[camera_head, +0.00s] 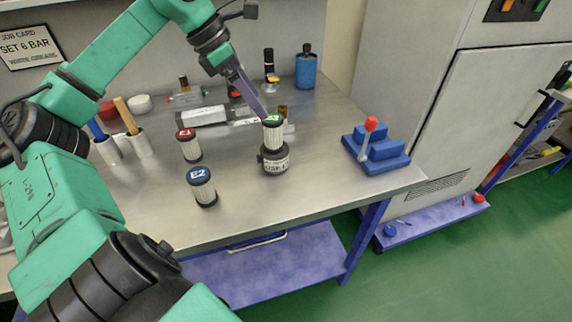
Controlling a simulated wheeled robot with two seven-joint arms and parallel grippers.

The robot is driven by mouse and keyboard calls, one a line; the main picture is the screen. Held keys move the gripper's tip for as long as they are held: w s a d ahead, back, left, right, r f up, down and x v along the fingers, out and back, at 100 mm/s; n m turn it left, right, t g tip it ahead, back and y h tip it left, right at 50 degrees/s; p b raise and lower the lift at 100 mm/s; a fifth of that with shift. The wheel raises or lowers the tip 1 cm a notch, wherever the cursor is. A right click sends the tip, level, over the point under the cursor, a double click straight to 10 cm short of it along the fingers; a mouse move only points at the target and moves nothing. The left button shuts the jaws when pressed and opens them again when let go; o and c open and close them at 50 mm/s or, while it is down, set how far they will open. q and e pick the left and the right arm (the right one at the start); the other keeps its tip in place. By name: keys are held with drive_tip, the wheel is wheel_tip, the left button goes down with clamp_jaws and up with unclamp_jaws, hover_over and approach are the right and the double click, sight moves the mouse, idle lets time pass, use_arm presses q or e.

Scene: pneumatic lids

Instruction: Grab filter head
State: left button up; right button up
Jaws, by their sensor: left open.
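A pleated white filter with a green cap (273,135) stands upright on a dark round housing (275,160) with a white label, near the middle of the bench. My left gripper (267,114) reaches down from above, its purple fingers at the green cap. It is open; I cannot tell whether the fingers touch the cap. A red-capped filter (190,148) and a blue-capped filter marked E2 (202,188) stand upright to the left, apart from the gripper. My right gripper is not in view.
The metal bench (330,195) is clear in front of the housing. A blue stepped block with a red-knobbed lever (378,148) stands to the right. A blue bottle (306,70) stands behind. White holders with handles (140,144) stand at the left. A grey cabinet (480,110) is at the right.

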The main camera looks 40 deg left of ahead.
sight(271, 141)
use_arm(q)
drive_tip(key=shift+g+y, duration=0.3)
drive_tip(key=shift+y, duration=0.1)
drive_tip(key=x, duration=0.2)
drive_tip(key=p+x, duration=0.1)
drive_tip(key=x, duration=0.2)
drive_tip(key=s+a+p+x, duration=0.1)
drive_tip(key=x, duration=0.1)
drive_tip(key=shift+d+f, duration=0.15)
drive_tip(key=shift+f, duration=0.45)
drive_tip(key=shift+w+d+f+p, duration=0.1)
drive_tip(key=shift+d+f+p, duration=0.05)
drive_tip(key=shift+f+p, duration=0.15)
drive_tip(key=shift+w+d+f+p, duration=0.15)
drive_tip(key=shift+d+f+p, duration=0.2)
drive_tip(key=shift+p, duration=0.45)
drive_tip(key=x, duration=0.3)
drive_tip(key=shift+a+f, duration=0.15)
drive_tip(key=shift+f, duration=0.35)
drive_tip(key=shift+r, duration=0.1)
drive_tip(key=c, duration=1.4)
drive_tip(key=shift+w, duration=0.1)
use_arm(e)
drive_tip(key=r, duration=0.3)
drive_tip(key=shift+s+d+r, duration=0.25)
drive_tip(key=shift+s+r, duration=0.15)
use_arm(q)
drive_tip(key=shift+r, duration=0.1)
